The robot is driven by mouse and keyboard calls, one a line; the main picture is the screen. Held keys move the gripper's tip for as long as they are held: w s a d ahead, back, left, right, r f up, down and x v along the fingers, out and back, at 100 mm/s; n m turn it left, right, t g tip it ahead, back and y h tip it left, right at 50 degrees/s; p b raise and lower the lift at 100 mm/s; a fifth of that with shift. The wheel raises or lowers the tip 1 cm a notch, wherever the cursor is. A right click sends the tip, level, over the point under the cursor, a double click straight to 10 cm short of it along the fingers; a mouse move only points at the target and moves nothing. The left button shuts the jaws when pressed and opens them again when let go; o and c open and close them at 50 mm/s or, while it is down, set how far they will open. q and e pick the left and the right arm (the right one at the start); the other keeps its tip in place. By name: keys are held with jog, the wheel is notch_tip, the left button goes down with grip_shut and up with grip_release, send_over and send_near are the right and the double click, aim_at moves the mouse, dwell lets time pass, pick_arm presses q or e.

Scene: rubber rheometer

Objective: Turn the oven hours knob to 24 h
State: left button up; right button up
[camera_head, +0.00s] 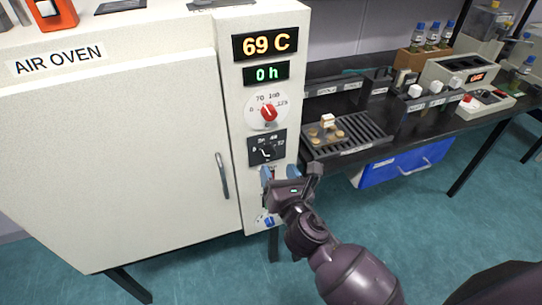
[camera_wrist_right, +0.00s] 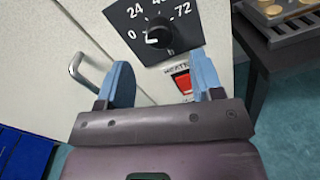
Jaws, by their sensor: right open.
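The oven hours knob (camera_head: 266,152) is a black knob on a dark square plate on the oven's front panel, below the red temperature knob. In the right wrist view the hours knob (camera_wrist_right: 158,34) has a white pointer turned toward the 0 mark, with 24 and 72 printed around it. The green display (camera_head: 267,74) reads 0 h. My right gripper (camera_head: 288,178) is just below the knob, apart from it. Its blue fingers (camera_wrist_right: 160,68) are open and empty, with the knob beyond and between them. My left gripper is not in view.
The air oven (camera_head: 120,150) has a door handle (camera_head: 222,176) left of the panel. A red temperature knob (camera_head: 268,112) sits above the hours plate. A red heater switch (camera_wrist_right: 184,82) lies below it, close to the right finger. A dark bench (camera_head: 400,130) with a rack stands right.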

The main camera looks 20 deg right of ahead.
aim_at(271, 156)
jog(key=shift+w, duration=3)
jog(key=shift+c, duration=0.3)
jog(key=c, duration=0.9)
jog(key=shift+o, duration=0.2)
